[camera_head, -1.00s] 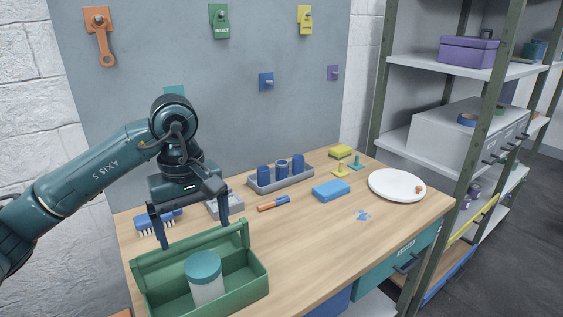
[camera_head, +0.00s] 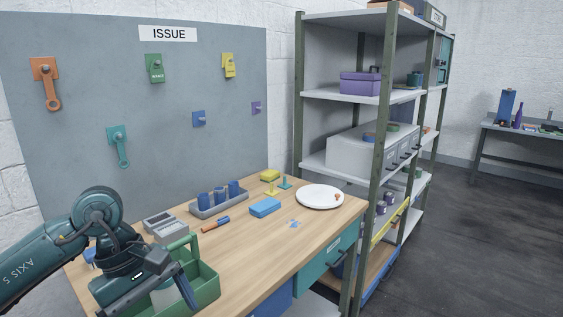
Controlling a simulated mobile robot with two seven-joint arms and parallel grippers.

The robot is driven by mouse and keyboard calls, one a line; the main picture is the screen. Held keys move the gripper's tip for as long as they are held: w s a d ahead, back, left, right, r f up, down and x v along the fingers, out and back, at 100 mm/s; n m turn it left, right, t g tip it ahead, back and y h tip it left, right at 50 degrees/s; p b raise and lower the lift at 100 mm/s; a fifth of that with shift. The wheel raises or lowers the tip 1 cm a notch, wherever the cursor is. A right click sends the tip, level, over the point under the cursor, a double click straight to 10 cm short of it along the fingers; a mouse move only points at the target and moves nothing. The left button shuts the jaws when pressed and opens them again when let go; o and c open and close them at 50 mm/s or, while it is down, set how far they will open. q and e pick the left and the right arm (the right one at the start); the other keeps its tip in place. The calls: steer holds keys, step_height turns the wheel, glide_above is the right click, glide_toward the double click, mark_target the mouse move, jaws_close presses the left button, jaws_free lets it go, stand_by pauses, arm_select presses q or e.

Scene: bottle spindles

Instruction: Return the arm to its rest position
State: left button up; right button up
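My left arm comes in from the lower left, and its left gripper (camera_head: 142,288) points downward at the bottom edge of the view. One dark finger stands spread at the gripper's outer right side, as on an open gripper. The other finger is hidden or cut off. Behind that finger is the green box (camera_head: 208,287), with its raised handle. My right gripper is not in view.
On the wooden table (camera_head: 245,250) are a grey tray (camera_head: 165,229), a rack of blue cylinders (camera_head: 219,206), an orange-blue tool (camera_head: 215,225), a blue block (camera_head: 265,207) and a white plate (camera_head: 320,203). Shelving (camera_head: 342,98) stands right; open floor (camera_head: 475,230) lies beyond.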

arm_select(q)
steer(key=s+d+r+n+g+h, duration=0.1)
steer(key=s+d+r+n+h, duration=0.15)
steer(key=d+n+h, duration=0.5)
steer(key=s+d+r+n+h, duration=0.1)
steer(key=s+d+n+h, duration=0.25)
steer(key=d+h, duration=0.55)
steer(key=w+a+f+n+t+y, duration=0.25)
steer(key=n+t, duration=0.35)
steer(key=n, duration=0.5)
steer(key=w+a+f+n+t+y, duration=0.2)
steer(key=f+n+t+y, duration=0.15)
steer(key=n+t, duration=0.55)
steer(key=w+a+f+n+t+y, duration=0.2)
steer(key=f+n+t+y, duration=0.15)
steer(key=n, duration=0.95)
steer(key=s+a+f+n+g+y, duration=0.2)
steer(key=s+f+n, duration=0.3)
steer(key=f, duration=0.5)
steer(key=s+a+f+n+g+y+p, duration=0.1)
steer(key=s+a+f+n+g+y, duration=0.2)
steer(key=f+n, duration=0.6)
steer(key=s+y, duration=0.2)
steer(key=s, duration=0.1)
steer(key=shift+s+a+f+n+g, duration=0.15)
steer(key=shift+a+f+n+g, duration=0.05)
steer(key=shift+f+n+g, duration=0.2)
